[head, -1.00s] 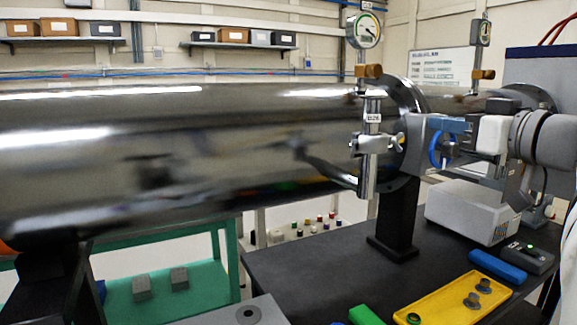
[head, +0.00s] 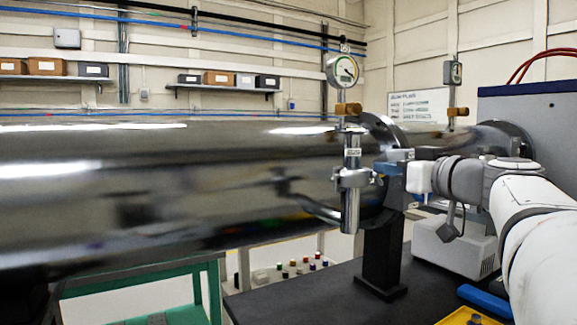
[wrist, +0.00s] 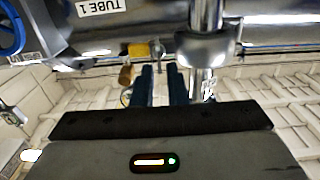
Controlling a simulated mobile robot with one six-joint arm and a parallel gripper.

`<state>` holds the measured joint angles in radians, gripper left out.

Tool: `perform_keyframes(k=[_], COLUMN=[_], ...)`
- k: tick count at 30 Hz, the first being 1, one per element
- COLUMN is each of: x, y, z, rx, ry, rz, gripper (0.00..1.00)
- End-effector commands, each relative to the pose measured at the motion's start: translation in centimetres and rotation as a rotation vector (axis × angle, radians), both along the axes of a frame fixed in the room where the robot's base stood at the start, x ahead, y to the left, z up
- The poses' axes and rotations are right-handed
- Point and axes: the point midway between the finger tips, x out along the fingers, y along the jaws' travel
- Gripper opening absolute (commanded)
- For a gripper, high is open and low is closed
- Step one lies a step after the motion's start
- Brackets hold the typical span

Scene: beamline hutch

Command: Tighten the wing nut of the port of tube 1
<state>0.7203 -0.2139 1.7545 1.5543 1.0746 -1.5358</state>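The port of tube 1 is a steel vertical pipe (head: 350,212) with a clamp (head: 351,180) around it, in front of the large steel tube (head: 200,200). My gripper (head: 381,170) is at the clamp's right side in the head view. In the wrist view my gripper (wrist: 161,70) has two dark blue fingers with a narrow gap between them, beside the clamp. I cannot clearly make out the wing nut; the fingers probably hide it.
A dial gauge (head: 342,71) and a brass fitting (head: 348,109) sit above the port. A blue handwheel (wrist: 10,28) shows in the wrist view. A black support post (head: 380,255) stands on the dark table (head: 300,300). A white box (head: 452,245) and yellow tray (head: 468,317) are at right.

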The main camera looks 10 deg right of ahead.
Motion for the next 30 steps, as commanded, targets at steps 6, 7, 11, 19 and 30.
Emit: perform_keyframes(k=[6,7,11,19,30], x=[0.09,0.09,0.07,0.05,0.04], y=[0.01,0.00,-0.02,-0.06,-0.31], z=[0.00,0.00,0.00,0.00,-0.14], rx=[0.000,0.000,-0.001,-0.001,0.057], ry=[0.000,0.000,0.000,0.000,0.021], rz=[-0.001,-0.001,-0.001,-0.002,-0.005], gripper=[0.13,0.13,0.03,0.00,0.00])
